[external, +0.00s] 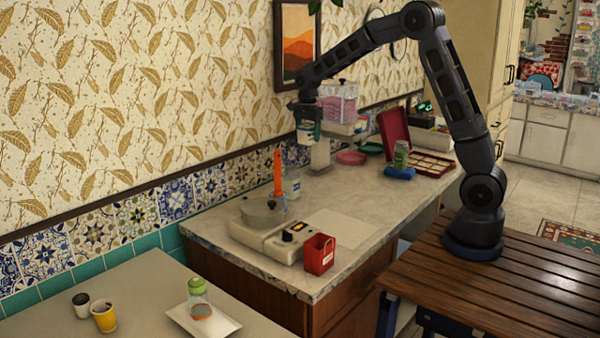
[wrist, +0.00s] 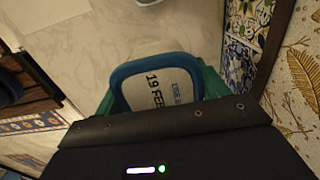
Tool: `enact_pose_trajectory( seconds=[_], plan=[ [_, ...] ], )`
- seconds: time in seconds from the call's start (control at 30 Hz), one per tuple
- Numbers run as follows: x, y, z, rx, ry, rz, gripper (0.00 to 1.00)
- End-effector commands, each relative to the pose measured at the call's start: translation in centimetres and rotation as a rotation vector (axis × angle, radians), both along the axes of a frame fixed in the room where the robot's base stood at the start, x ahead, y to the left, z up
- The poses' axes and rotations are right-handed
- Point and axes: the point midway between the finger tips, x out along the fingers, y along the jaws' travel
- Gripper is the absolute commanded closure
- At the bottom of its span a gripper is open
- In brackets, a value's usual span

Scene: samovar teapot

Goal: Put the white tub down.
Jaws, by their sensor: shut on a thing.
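The white tub (external: 308,134) hangs below my gripper (external: 307,118), above the back of the counter near the tiled wall. In the wrist view the tub's pale lid (wrist: 157,92) has a blue rim and shows printed "19 FEB" lettering. Green parts of my gripper (wrist: 160,82) show on both sides of the tub, and the gripper is shut on it. The tub appears raised off the counter (external: 375,205). Its underside and the exact finger contact are hidden.
A clear dispenser (external: 345,98) and a pale block (external: 320,155) are close to the tub. A hotplate (external: 262,232) with a pot, a red box (external: 319,254), a pink dish (external: 351,158) and a green jar (external: 401,155) stand around. The counter's middle is clear.

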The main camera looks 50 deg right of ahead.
Motion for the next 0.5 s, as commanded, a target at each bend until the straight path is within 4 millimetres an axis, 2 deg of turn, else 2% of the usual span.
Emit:
enact_pose_trajectory(
  seconds=[0.17, 0.5],
  plan=[
    [0.2, -0.4, -2.3, 0.0, 0.004, -0.006, 0.57],
    [0.2, -0.4, -9.7, 0.0, 0.003, -0.006, 0.57]
  ],
)
